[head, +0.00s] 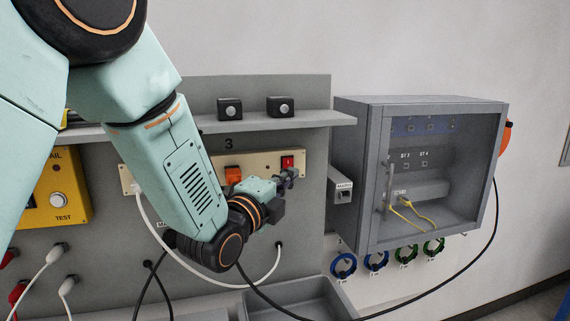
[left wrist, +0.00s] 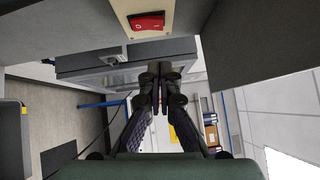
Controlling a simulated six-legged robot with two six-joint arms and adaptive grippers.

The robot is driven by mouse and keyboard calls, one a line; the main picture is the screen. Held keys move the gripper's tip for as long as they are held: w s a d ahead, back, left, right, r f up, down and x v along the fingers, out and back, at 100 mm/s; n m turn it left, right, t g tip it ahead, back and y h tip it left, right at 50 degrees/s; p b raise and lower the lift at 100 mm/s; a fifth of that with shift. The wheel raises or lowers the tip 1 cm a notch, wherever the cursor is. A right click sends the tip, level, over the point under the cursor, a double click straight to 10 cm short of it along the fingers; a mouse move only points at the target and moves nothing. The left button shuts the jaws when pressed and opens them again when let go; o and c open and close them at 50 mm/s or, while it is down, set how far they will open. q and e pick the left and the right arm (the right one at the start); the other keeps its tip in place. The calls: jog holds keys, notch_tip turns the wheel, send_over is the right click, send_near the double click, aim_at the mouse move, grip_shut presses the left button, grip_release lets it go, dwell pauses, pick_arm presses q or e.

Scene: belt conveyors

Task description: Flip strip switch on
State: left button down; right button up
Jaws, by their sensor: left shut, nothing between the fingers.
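The power strip (head: 262,160) is a beige bar on the grey panel under the number 3. Its red rocker switch (head: 288,162) sits at the strip's right end. The switch also shows at the top of the left wrist view (left wrist: 147,21), with white marks on it. My left gripper (head: 289,176) is shut and empty, just below the switch in the head view. In the left wrist view its fingertips (left wrist: 158,72) are together, below the switch in the picture. My right gripper is not in view.
An orange plug (head: 233,176) sits in the strip. A grey cabinet (head: 345,210) with a clear door stands to the right. Two black button boxes (head: 280,107) are on the shelf above. Black and white cables hang below, over a grey tray (head: 325,297).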

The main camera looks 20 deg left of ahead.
aim_at(292, 159)
pick_arm(q)
jog(key=w, duration=0.1)
jog(key=w+a, duration=0.1)
jog(key=w+a+p, duration=0.1)
jog(key=shift+w+a+r, duration=0.15)
jog(key=shift+w+r, duration=0.25)
jog(key=shift+w+f, duration=0.1)
jog(key=shift+w, duration=0.05)
jog(key=shift+w, duration=0.1)
jog(key=shift+w+a, duration=0.15)
jog(key=shift+r, duration=0.2)
jog(key=shift+f, duration=0.1)
